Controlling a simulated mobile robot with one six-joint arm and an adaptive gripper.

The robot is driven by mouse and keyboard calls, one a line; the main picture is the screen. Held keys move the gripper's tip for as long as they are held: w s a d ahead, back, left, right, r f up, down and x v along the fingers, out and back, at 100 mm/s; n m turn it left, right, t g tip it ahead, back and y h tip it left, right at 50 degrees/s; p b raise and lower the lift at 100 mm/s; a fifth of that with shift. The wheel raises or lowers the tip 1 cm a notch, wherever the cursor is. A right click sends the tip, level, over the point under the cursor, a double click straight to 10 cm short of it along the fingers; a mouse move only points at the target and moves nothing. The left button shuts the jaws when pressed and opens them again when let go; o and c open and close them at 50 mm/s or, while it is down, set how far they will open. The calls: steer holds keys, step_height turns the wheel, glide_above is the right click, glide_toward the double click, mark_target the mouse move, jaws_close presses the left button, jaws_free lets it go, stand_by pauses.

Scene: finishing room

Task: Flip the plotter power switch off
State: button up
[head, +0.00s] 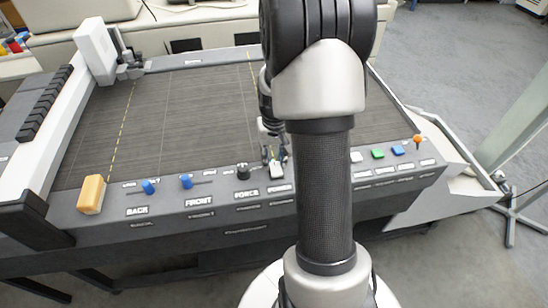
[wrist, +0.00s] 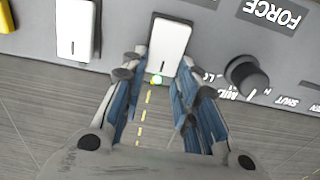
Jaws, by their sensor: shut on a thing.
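The plotter's front panel (head: 225,201) carries a white rocker switch (wrist: 169,48) next to the black FORCE knob (wrist: 246,76). My gripper (wrist: 160,68) is at this switch, with one finger on each side of its near end, shut on it. A small green light (wrist: 157,79) shows at the switch's near end. In the head view my gripper (head: 274,158) is low over the panel, just above the white switch (head: 277,171). The label below it is too small to read surely. A second white switch (wrist: 76,30) is left in the wrist view.
Blue levers (head: 148,187) sit by the BACK and FRONT labels. White, green and blue buttons and an orange-topped lever (head: 417,141) are to the right. A yellow block (head: 91,194) is at the left. The dark plotter bed (head: 175,115) is clear. My arm hides part of the panel.

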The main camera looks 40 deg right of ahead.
mark_target(277, 174)
steer(key=t+b, duration=0.1)
steer(key=t+h+b, duration=0.1)
steer(key=b, duration=0.1)
steer(key=shift+s+a, duration=0.2)
steer(key=shift+s, duration=0.1)
steer(key=shift+s+r+t+h+b, duration=0.1)
steer(key=shift+r+t+h+b, duration=0.2)
steer(key=shift+t+h+b, duration=0.15)
steer(key=o, duration=1.1)
steer(key=shift+c, duration=0.2)
steer(key=shift+r, duration=0.1)
steer(key=v, duration=1.2)
